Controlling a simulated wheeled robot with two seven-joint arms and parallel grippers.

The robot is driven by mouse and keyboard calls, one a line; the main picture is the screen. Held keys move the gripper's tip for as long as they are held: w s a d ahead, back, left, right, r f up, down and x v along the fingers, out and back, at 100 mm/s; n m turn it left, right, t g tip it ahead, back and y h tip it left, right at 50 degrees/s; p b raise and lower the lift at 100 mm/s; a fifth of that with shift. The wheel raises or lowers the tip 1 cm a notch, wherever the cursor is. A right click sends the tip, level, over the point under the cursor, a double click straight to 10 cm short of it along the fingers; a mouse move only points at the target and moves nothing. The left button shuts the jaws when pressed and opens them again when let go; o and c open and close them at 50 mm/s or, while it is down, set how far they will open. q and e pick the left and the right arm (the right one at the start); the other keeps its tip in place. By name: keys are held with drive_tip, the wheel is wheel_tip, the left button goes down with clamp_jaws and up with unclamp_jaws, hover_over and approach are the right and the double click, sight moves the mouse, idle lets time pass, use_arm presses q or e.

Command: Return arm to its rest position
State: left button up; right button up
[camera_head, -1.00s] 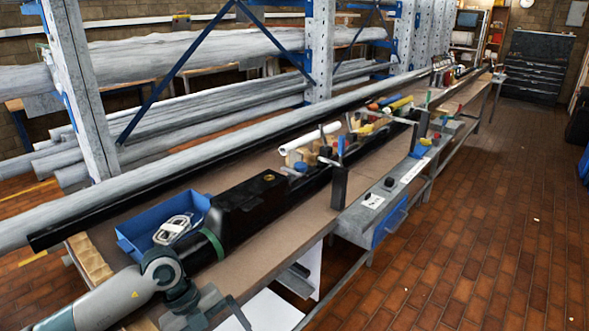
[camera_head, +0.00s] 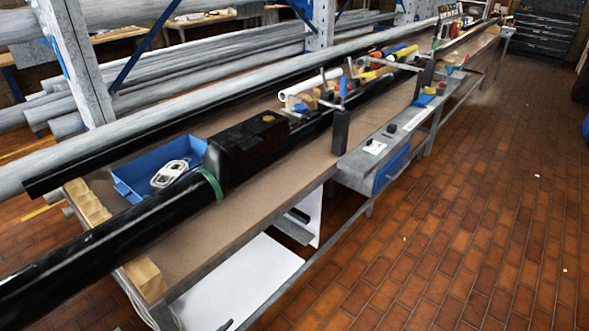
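Neither of my arms nor grippers shows in the head view now, so I cannot see whether they are open or shut. A long black mast (camera_head: 105,243) lies lengthwise along the workbench (camera_head: 240,205), running from the lower left toward the far upper right. A green band (camera_head: 211,184) goes around it beside a bulky black housing (camera_head: 250,145).
A blue tray (camera_head: 128,190) holding a coiled white cable (camera_head: 170,173) sits on the bench. Wooden blocks (camera_head: 146,278) stand at its near end. Clamps and a white roll (camera_head: 310,83) lie farther along. Steel racking (camera_head: 75,65) lines the left. The brick floor (camera_head: 440,230) at right is clear.

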use_arm(q)
drive_tip(key=s+a+f+n+g+y+b, duration=0.1)
drive_tip(key=s+a+f+n+g+y, duration=0.1)
drive_tip(key=s+f, duration=0.65)
drive_tip(key=s+a+f+n+g+y, duration=0.2)
drive_tip(key=s+a+f, duration=0.1)
drive_tip(key=s+f, duration=0.55)
drive_tip(key=s+f+g+y, duration=0.1)
drive_tip(key=s+f, duration=0.3)
drive_tip(key=s, duration=0.5)
drive_tip(key=s+f+n+g, duration=0.1)
drive_tip(key=s+f+g, duration=0.2)
drive_tip(key=s, duration=0.6)
wheel_tip(320, 180, down, 2)
drive_tip(key=shift+a+f+g+y+b, duration=0.25)
drive_tip(key=shift+g+y+b, duration=0.05)
drive_tip(key=shift+y+b, duration=0.15)
use_arm(e)
drive_tip(key=shift+w+a+f+t, duration=0.15)
drive_tip(key=shift+w+a+f, duration=0.1)
drive_tip(key=shift+w, duration=0.35)
drive_tip(key=shift+w+a+f+t, duration=0.15)
drive_tip(key=shift+w+a+f, duration=0.1)
drive_tip(key=shift+w, duration=0.35)
